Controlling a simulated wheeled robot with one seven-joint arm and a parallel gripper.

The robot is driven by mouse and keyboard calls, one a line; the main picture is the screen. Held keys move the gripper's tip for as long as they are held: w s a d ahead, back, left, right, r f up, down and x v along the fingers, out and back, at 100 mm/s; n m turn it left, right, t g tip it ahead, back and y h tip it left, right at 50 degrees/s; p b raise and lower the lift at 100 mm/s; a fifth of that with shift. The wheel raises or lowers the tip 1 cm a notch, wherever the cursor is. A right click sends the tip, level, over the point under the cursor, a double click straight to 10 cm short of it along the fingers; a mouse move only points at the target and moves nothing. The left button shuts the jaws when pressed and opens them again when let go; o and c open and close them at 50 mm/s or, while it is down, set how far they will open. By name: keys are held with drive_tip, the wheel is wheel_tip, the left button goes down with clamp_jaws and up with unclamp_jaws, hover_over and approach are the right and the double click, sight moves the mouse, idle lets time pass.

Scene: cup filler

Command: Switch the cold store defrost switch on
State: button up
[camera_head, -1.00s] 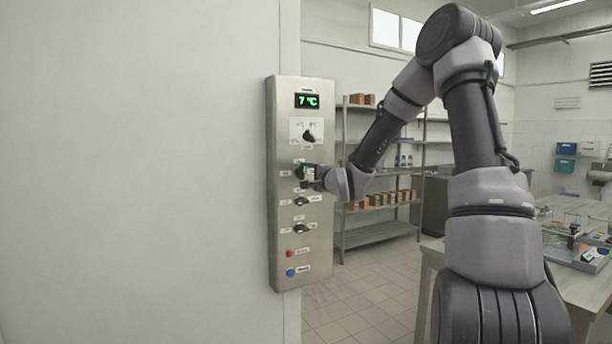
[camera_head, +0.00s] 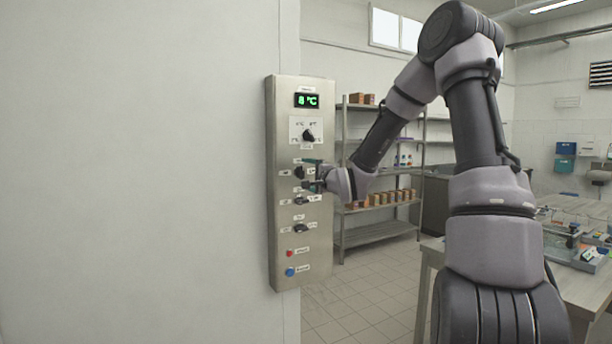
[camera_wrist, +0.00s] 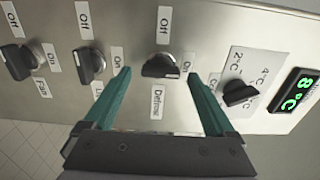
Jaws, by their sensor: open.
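The defrost switch (camera_wrist: 160,66) is a black rotary knob on the steel panel (camera_head: 284,240), labelled "Defrost" in the wrist view. Its bar lies along the line towards its "On" label, not towards "Off". In the head view the knob (camera_head: 299,172) stands roughly upright, as the topmost of three similar switches. My gripper (camera_wrist: 158,78) is open, with its green fingers on either side of the knob and visible gaps to it. In the head view my gripper (camera_head: 315,175) is just right of the knob, partly covering the panel there.
A neighbouring switch (camera_wrist: 88,65) and the fan switch (camera_wrist: 17,60) point towards "Off". The thermostat knob (camera_wrist: 237,92) and the display (camera_head: 307,101), reading 8 °C, are above. Red (camera_head: 290,253) and blue (camera_head: 290,272) buttons are below. Shelves (camera_head: 375,235) stand behind.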

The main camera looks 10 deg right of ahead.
drive_tip(key=v, duration=1)
